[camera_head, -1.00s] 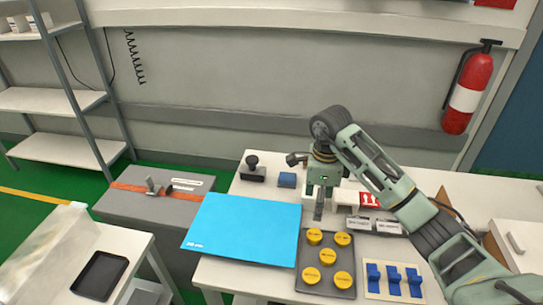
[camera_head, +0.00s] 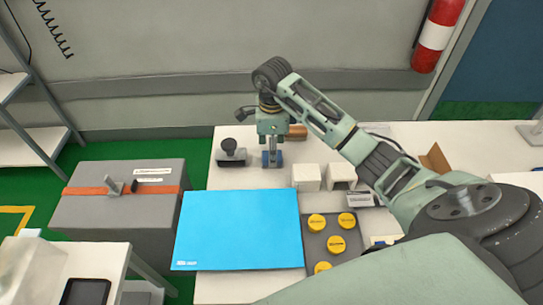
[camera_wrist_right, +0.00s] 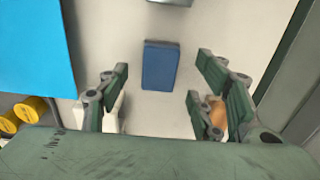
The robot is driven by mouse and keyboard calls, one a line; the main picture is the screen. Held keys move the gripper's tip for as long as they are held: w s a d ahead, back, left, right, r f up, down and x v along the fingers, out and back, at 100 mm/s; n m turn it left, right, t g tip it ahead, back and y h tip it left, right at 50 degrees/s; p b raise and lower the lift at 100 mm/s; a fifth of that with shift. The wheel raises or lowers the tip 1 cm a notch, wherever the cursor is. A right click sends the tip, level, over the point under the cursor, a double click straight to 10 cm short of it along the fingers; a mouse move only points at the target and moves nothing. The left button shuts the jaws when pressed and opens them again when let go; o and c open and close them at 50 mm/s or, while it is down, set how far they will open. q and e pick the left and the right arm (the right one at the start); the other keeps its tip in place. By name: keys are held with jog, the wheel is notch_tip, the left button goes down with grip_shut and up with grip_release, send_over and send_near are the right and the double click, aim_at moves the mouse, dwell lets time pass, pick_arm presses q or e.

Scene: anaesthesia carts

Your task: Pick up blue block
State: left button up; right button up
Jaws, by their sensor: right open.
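The blue block (camera_wrist_right: 160,66) lies on the white table, and the right wrist view shows it between and just beyond the two finger tips. My right gripper (camera_wrist_right: 162,88) is open and empty, with a finger on each side of the block's line. In the head view the right gripper (camera_head: 271,152) hangs over the blue block (camera_head: 265,160) and hides part of it. I cannot tell the exact height of the fingers above the table. My left gripper is in neither view.
A black-knobbed stamp (camera_head: 231,152) stands close left of the block. A bright blue sheet (camera_head: 240,230) lies in front, beside a dark tray with yellow caps (camera_head: 337,244). White blocks (camera_head: 306,177) stand to the right. A grey case (camera_head: 115,205) is at the left.

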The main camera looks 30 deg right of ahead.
notch_tip(320, 180, down, 3)
jog(key=shift+a+r, duration=0.1)
jog(key=shift+r, duration=0.1)
jog(key=shift+f, duration=0.4)
jog(key=c, duration=1.2)
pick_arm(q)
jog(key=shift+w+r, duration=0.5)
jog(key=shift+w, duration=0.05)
pick_arm(e)
jog(key=shift+c, duration=0.2)
jog(key=shift+r, duration=0.1)
notch_tip(320, 180, up, 4)
jog(key=shift+w+r+b, duration=0.1)
jog(key=shift+b, duration=0.35)
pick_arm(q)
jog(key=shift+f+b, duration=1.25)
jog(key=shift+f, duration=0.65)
pick_arm(e)
jog(key=s+d+r, duration=0.6)
jog(key=s+d, duration=0.1)
jog(key=s, duration=0.2)
jog(key=shift+s+r, duration=0.35)
